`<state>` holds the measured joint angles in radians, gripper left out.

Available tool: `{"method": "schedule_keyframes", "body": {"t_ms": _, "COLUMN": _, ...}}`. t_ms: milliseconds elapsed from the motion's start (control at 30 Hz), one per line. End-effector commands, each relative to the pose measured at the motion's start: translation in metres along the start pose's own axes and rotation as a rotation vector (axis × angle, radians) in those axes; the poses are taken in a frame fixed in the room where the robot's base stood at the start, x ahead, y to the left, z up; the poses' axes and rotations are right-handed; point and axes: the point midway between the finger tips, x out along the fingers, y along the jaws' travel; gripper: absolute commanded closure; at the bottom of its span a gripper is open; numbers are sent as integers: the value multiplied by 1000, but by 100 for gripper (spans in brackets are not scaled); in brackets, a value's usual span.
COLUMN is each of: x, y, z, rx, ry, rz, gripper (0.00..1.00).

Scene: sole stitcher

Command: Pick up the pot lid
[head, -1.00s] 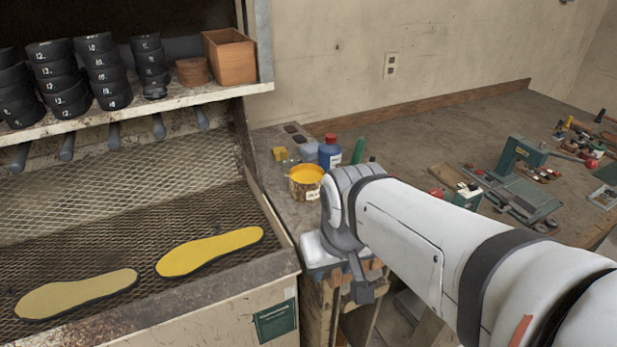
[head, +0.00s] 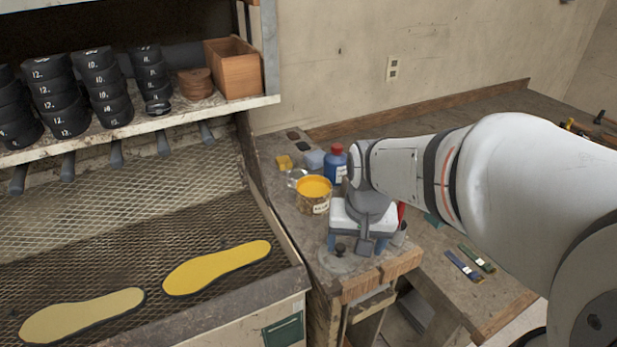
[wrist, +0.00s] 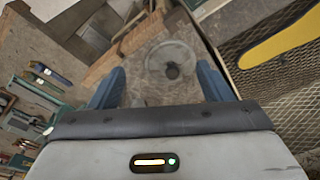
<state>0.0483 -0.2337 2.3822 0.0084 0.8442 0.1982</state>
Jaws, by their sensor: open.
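The pot lid is a clear, greyish disc with a black knob, lying knob up near the bench's front corner. The lid (head: 336,266) shows in the head view just below my gripper (head: 356,249). In the wrist view the lid (wrist: 158,58) lies between and beyond the two blue fingers of my gripper (wrist: 162,68). My gripper is open, empty and pointed down toward the bench. Part of the lid's right side is hidden by the gripper in the head view. The pot (head: 317,199), holding something yellow, stands behind the lid.
A blue bottle with a red cap (head: 335,165) and a clear jar (head: 296,178) stand near the pot. The mesh tray with two insoles (head: 217,267) is to the left, past a raised edge. Small tools (head: 470,262) lie on the bench at right.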

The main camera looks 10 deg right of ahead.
Motion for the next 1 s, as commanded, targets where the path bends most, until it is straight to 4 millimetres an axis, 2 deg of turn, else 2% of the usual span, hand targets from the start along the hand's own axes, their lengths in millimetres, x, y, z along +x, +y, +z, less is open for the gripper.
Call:
{"method": "schedule_keyframes", "body": {"t_ms": 33, "x": -2, "y": -4, "z": -14, "rx": 47, "ry": -31, "rz": 8, "gripper": 24}}
{"method": "schedule_keyframes", "body": {"t_ms": 200, "x": 16, "y": -14, "z": -47, "rx": 202, "ry": -93, "rz": 33, "gripper": 10}}
{"method": "schedule_keyframes", "body": {"t_ms": 300, "x": 28, "y": -18, "z": -59, "rx": 268, "ry": -117, "rz": 47, "gripper": 1}}
{"method": "schedule_keyframes", "body": {"t_ms": 400, "x": 36, "y": -21, "z": -66, "rx": 310, "ry": -131, "rz": 56, "gripper": 0}}
{"method": "schedule_keyframes", "body": {"t_ms": 867, "x": 80, "y": -20, "z": -63, "rx": 335, "ry": -142, "rz": 62, "gripper": 0}}
{"method": "schedule_keyframes", "body": {"t_ms": 1000, "x": 98, "y": -18, "z": -61, "rx": 334, "ry": -142, "rz": 62, "gripper": 0}}
